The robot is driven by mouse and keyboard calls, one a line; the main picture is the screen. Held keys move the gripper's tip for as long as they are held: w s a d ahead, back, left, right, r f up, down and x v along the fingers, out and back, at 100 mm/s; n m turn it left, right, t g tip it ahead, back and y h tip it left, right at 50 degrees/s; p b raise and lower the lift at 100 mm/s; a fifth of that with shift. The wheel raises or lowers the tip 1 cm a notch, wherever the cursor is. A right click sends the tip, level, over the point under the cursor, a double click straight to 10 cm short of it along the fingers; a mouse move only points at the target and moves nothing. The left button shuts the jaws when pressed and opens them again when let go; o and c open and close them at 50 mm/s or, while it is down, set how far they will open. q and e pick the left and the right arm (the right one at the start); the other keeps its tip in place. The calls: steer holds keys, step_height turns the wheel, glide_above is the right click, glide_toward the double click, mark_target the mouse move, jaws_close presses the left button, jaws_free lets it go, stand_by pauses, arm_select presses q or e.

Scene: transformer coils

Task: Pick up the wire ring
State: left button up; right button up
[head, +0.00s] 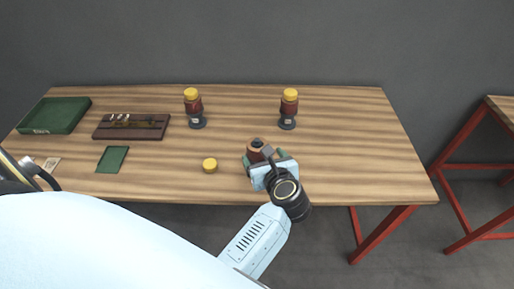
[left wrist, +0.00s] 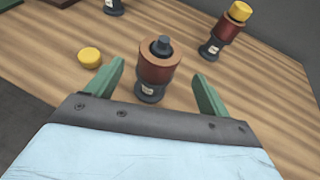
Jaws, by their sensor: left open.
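A copper-brown ring (left wrist: 157,66), which looks like the wire ring, sits around the dark post (left wrist: 161,46) of an uncapped stand (left wrist: 149,91). In the head view the ring (head: 255,152) is near the table's front edge, partly hidden by my gripper. My left gripper (head: 264,158) is open, with its green fingers apart on either side of this stand. In the left wrist view the gripper (left wrist: 158,82) shows the stand upright between and slightly beyond the fingers, with visible gaps on both sides. My right gripper is not in view.
A yellow cap (head: 209,165) lies left of the stand. Two yellow-capped coil stands, left (head: 194,107) and right (head: 288,108), are farther back. A green tray (head: 54,115), a brown tool board (head: 131,126) and a green booklet (head: 112,159) are at left. The table's right side is clear.

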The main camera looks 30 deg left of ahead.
mark_target(255, 142)
arm_select(q)
steer(key=x, duration=0.6)
steer(key=r+x, duration=0.1)
steer(key=x, duration=0.1)
steer(key=shift+w+a+f+p, duration=0.15)
steer(key=shift+w+a+p, duration=0.05)
steer(key=shift+a+p, duration=0.15)
steer(key=c, duration=1.2)
steer(key=shift+o, duration=0.2)
step_height(255, 142, up, 10)
steer(key=shift+r+p, duration=0.15)
steer(key=shift+p, duration=0.55)
